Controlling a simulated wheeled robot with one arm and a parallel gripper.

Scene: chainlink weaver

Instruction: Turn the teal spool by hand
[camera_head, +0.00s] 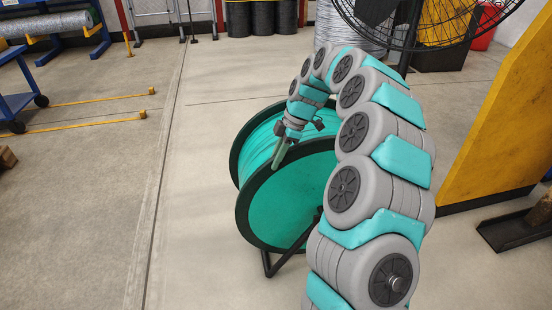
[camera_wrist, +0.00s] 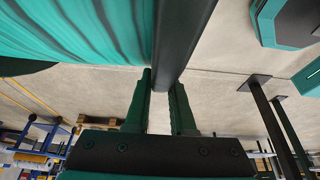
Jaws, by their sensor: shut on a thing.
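The teal spool (camera_head: 285,205) stands on a dark frame on the floor, ahead of me in the head view. It has teal windings between two flanges with black rims. My gripper (camera_head: 281,154) reaches down to the top of the near flange. In the wrist view, the black rim (camera_wrist: 181,45) runs between the two fingers of my gripper (camera_wrist: 161,82), and the gripper is shut on it. The teal windings (camera_wrist: 80,30) show at the upper left there. My arm hides part of the spool's right side in the head view.
A yellow panel (camera_head: 500,130) stands to the right, with a dark metal tray (camera_head: 515,231) on the floor beside it. A large fan (camera_head: 400,15) is at the back right. A blue cart (camera_head: 22,102) is at the left. The floor left of the spool is clear.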

